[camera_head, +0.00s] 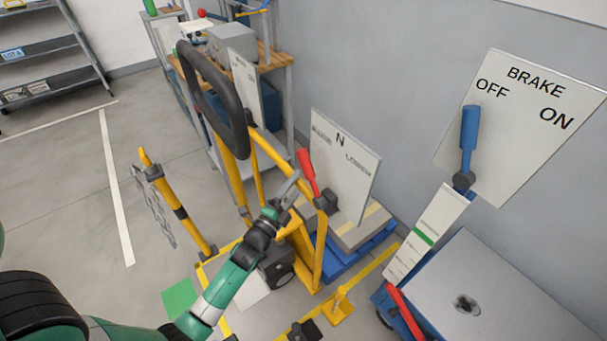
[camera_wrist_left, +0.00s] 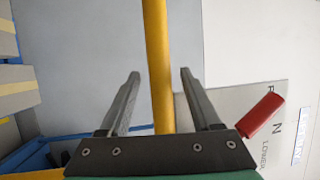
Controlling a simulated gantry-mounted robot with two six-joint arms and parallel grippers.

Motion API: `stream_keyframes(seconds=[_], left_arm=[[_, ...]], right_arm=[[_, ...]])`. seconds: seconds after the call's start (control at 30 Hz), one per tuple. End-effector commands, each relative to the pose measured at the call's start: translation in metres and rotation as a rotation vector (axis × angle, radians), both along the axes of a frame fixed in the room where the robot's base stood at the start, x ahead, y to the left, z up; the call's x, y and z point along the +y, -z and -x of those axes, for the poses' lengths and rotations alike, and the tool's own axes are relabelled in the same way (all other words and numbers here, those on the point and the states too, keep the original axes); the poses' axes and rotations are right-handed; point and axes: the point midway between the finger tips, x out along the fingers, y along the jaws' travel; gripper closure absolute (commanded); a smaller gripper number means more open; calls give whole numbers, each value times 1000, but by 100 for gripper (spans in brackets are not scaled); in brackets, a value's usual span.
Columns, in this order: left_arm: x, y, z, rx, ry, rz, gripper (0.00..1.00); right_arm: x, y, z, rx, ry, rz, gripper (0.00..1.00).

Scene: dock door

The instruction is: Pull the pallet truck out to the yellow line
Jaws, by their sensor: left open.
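The pallet truck has a yellow tube frame (camera_head: 318,245), with a red lever (camera_head: 306,170) beside a panel marked N (camera_head: 343,165). Blue forks or base parts with pale stacked goods show behind it. My left gripper (camera_head: 287,188) is open at the truck's yellow tubing, left of the red lever. In the left wrist view, a yellow bar (camera_wrist_left: 155,50) stands between the spread fingers (camera_wrist_left: 160,85), with gaps on both sides; I cannot tell its depth. The red lever (camera_wrist_left: 263,115) is at the right there. A yellow strip (camera_head: 375,268) runs beside the truck; I cannot tell whether it is the yellow line.
A black loop handle (camera_head: 215,95) rises behind the gripper. A yellow post with a chain (camera_head: 175,205) stands left. A blue lever (camera_head: 469,140) points up on the BRAKE panel (camera_head: 535,95), over a grey cabinet (camera_head: 510,300). A workbench is behind; open floor with white lines (camera_head: 114,185) lies left.

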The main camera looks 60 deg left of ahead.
Motion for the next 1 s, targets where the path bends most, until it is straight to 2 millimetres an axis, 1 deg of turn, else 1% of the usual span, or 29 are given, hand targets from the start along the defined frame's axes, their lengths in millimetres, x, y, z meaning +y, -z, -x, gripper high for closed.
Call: stream_keyframes(seconds=[0.03, 0.1, 0.23, 0.33, 0.57, 0.7, 0.87, 0.9, 0.93, 1.0], left_arm=[[6, -2, -10, -1, 1, -1, 36], [13, -4, -20, 0, 1, -2, 36], [21, -7, -34, -1, 1, -1, 36], [23, -8, -38, 1, 1, 0, 36], [24, -8, -38, 1, 0, 1, 36], [24, -8, -38, 1, 0, 1, 61], [24, -8, -38, 1, 0, 1, 90], [24, -8, -38, 1, 0, 1, 97], [24, -8, -38, 1, 0, 1, 100], [24, -8, -38, 1, 0, 1, 100]], right_arm=[[0, 2, 0, 0, 0, 0, 36], [0, 3, 0, 0, 0, 0, 36], [0, 5, 0, 0, 0, 0, 36], [0, 5, 0, 0, 0, 0, 36], [0, 5, 0, 0, 0, 0, 36], [0, 5, 0, 0, 0, 0, 36], [0, 5, 0, 0, 0, 0, 36], [0, 5, 0, 0, 0, 0, 36], [0, 5, 0, 0, 0, 0, 36], [0, 5, 0, 0, 0, 0, 36]])
